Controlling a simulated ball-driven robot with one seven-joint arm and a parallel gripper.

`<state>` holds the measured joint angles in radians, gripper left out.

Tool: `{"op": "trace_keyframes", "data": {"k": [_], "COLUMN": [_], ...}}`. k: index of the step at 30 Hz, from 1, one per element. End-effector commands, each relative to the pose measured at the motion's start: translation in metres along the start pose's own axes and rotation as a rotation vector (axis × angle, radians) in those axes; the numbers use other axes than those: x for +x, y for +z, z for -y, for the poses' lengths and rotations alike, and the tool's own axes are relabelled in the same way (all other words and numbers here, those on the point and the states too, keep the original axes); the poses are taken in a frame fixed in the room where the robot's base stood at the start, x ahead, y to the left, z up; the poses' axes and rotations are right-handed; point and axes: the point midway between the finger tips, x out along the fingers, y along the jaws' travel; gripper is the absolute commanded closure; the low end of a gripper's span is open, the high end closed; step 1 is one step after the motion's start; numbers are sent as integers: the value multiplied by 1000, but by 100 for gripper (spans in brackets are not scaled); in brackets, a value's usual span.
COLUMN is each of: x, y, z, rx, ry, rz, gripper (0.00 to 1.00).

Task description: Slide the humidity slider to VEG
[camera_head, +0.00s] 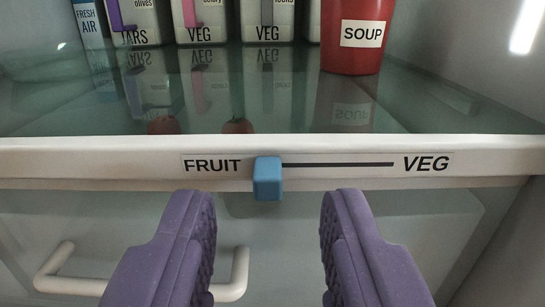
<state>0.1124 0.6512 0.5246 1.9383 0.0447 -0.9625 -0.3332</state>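The humidity slider (267,179) is a small blue block on the front edge of the fridge shelf. It sits at the left end of a dark slot (340,164), right beside the FRUIT label (212,165). The VEG label (426,164) is at the slot's right end. My gripper (269,205) shows two purple fingers, wide apart, with nothing between them. The fingertips are just below the shelf edge in the picture, one to each side of the blue slider, and do not appear to touch it.
The white shelf edge (90,158) spans the view under a glass shelf (225,110). A red SOUP container (356,35) and several labelled containers stand on the glass. Below is a clear drawer with a white handle (75,287). Fridge walls close both sides.

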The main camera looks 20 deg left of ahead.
Motion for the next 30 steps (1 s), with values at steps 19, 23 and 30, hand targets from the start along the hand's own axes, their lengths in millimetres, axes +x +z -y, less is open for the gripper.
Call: {"op": "trace_keyframes", "data": {"k": [19,23,30], "x": [27,27,26], "y": [-1,-1,-1], "z": [0,0,0], "rx": [0,-1,0], "ry": [0,0,0], "rz": [0,0,0], "gripper": [96,100,100]}}
